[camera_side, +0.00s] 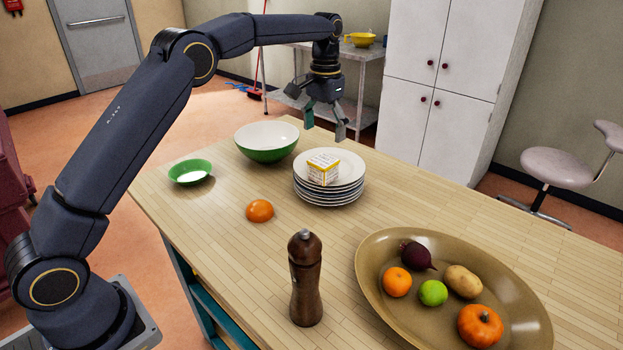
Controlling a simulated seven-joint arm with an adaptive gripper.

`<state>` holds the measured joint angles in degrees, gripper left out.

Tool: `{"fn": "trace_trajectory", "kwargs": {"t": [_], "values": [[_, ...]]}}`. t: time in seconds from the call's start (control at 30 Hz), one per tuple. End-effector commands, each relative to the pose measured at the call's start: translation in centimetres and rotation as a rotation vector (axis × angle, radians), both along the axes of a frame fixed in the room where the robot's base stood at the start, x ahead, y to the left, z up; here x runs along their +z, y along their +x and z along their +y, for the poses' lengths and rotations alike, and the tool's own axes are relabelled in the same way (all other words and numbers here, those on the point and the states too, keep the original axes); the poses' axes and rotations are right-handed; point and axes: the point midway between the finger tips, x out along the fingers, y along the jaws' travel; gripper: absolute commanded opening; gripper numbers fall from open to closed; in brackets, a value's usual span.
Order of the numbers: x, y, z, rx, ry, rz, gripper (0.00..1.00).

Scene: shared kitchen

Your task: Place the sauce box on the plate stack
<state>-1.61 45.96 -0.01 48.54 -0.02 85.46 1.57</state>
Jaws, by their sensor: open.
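The sauce box (323,168), small, white and yellow with print on its sides, sits on top of the plate stack (329,192), near its middle. The stack is several white plates with dark edges, standing on the wooden table. My gripper (325,130) is open and empty. It hangs in the air above and behind the plate stack, apart from the box, with its fingers pointing down.
A green-and-white bowl (267,141) stands left of the stack, with a small green bowl (190,172) further left. An orange fruit (260,210), a pepper mill (305,278) and an oval platter (372,290) of produce are nearer. The table's right side (440,205) is clear.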

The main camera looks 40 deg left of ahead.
Motion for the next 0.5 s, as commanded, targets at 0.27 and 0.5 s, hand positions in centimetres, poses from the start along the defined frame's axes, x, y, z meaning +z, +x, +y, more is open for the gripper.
{"fn": "trace_trajectory", "kwargs": {"t": [0.27,0.5], "values": [[3.6,-0.7,-0.1,0.0,0.0,-0.017,0.86],[10.5,-8.5,-0.6,0.0,0.003,-0.146,0.86]]}}
